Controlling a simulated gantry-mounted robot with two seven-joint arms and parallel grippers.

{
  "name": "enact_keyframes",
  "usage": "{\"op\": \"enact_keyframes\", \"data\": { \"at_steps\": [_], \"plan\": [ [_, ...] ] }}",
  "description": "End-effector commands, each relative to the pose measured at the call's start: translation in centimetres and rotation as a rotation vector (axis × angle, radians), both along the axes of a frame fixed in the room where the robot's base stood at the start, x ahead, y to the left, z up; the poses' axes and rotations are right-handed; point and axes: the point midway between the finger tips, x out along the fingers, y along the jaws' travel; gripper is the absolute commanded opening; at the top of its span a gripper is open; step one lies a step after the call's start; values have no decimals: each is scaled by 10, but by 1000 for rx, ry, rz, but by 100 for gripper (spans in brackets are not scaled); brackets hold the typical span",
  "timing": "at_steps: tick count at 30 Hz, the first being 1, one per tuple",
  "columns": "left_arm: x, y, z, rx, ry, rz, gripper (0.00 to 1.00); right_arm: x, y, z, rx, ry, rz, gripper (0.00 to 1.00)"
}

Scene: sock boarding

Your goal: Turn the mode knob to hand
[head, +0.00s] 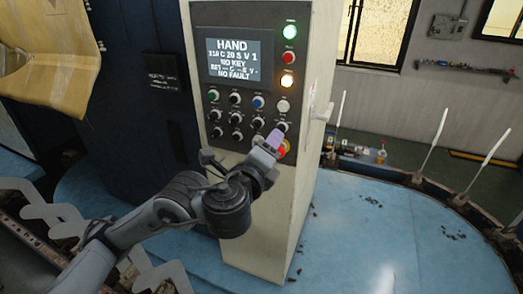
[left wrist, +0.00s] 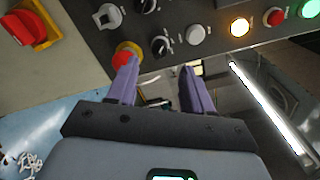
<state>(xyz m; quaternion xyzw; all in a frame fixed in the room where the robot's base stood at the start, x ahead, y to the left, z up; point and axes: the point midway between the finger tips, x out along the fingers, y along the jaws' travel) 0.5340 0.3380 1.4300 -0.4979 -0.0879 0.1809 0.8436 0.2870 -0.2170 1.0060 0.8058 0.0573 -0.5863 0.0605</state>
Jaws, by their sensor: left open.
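The control panel (head: 222,145) faces me on a cream cabinet, with several black knobs below its screen (head: 239,58). The screen reads HAND on its top line. The labels are too small to read, so I cannot tell for sure which is the mode knob. The black knob nearest my left gripper (head: 274,140) is at the right end of its row (head: 281,127). In the left wrist view that knob (left wrist: 162,45) has a white pointer mark and lies just beyond the gap between the lilac fingers (left wrist: 160,70). The fingers are open and empty, apart from the knob. My right gripper is not visible.
A red and yellow emergency stop (head: 284,149) sits below the knobs, close to my left fingers; it is partly hidden by a finger in the left wrist view (left wrist: 127,50). A white button (head: 283,105) and a lit amber lamp (head: 287,81) are above.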

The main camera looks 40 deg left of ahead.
Motion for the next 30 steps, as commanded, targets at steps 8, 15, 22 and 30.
{"op": "enact_keyframes", "data": {
  "at_steps": [8, 15, 22, 30],
  "plan": [
    [-33, -15, 2, -2, 0, -2, 51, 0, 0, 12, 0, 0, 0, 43],
    [-42, -18, 1, -1, 0, 0, 51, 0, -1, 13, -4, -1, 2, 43],
    [-42, -18, 1, -1, 0, 0, 51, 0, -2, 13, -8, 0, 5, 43],
    [-41, -18, -13, -2, 30, 0, 51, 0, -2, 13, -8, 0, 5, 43]
  ]
}}
